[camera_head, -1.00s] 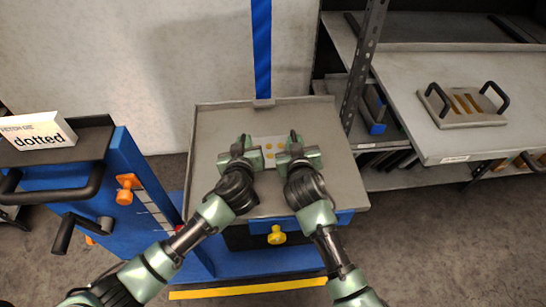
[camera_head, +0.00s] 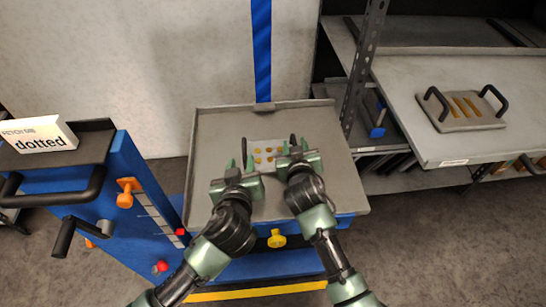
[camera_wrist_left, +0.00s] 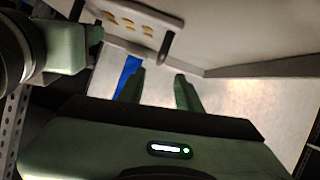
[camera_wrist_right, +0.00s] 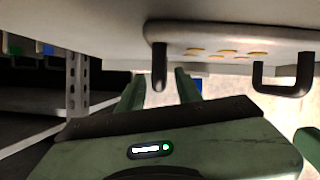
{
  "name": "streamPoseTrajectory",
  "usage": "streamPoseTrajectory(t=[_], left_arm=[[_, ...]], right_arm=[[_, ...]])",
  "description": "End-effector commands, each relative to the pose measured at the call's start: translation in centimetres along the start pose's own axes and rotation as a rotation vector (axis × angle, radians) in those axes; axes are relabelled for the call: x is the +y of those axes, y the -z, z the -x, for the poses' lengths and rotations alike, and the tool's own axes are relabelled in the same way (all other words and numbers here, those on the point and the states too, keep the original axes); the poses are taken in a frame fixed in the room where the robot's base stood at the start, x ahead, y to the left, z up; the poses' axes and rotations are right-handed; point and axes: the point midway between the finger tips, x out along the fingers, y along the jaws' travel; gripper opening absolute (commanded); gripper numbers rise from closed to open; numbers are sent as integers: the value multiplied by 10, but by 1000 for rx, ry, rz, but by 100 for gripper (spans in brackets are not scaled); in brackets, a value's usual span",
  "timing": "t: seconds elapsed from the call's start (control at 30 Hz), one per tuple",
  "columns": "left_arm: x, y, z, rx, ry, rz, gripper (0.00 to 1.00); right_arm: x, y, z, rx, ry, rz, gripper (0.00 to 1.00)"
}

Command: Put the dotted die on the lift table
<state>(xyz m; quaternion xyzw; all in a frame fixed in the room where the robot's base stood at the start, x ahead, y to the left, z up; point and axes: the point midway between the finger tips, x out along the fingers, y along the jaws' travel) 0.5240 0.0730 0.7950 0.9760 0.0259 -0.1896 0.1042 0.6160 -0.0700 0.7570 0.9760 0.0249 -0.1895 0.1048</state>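The dotted die (camera_head: 256,146), a pale plate with several yellow dots and two dark upright handles, lies flat on the grey top of the lift table (camera_head: 218,130). It also shows in the left wrist view (camera_wrist_left: 112,20) and the right wrist view (camera_wrist_right: 232,50). My left gripper (camera_head: 239,166) is open and empty, on the near left side of the die, apart from its handle. My right gripper (camera_head: 295,148) is open at the die's right handle. In the right wrist view that handle stands between and beyond the fingertips; I cannot tell whether they touch.
A die with three orange bars (camera_head: 460,128) sits on the shelf (camera_head: 410,80) at the right. A metal post (camera_head: 365,65) stands between shelf and lift table. A sign (camera_head: 40,134) reading "dotted" stands on the blue cart's left end. The tray's left part is clear.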

Motion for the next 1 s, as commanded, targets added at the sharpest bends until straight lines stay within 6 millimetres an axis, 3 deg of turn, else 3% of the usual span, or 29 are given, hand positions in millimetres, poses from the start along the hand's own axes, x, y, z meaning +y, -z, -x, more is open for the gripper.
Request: streamPoseTrajectory(t=[0.1, 0.27, 0.37, 0.7, 1.0], left_arm=[[0, 0, 14, 0, -1, 2, 34], [0, 0, 20, 1, 0, 0, 34], [0, 0, 21, 1, 0, 0, 34], [0, 0, 20, 1, 0, 0, 34], [0, 0, 20, 1, 0, 0, 34]], right_arm=[[0, 0, 0, 0, 0, 0, 34], [0, 0, 6, 1, 0, -1, 34], [0, -1, 18, 0, 1, -3, 34], [0, -2, 90, -2, 1, -2, 34], [0, 0, 120, 0, 0, 0, 34]])
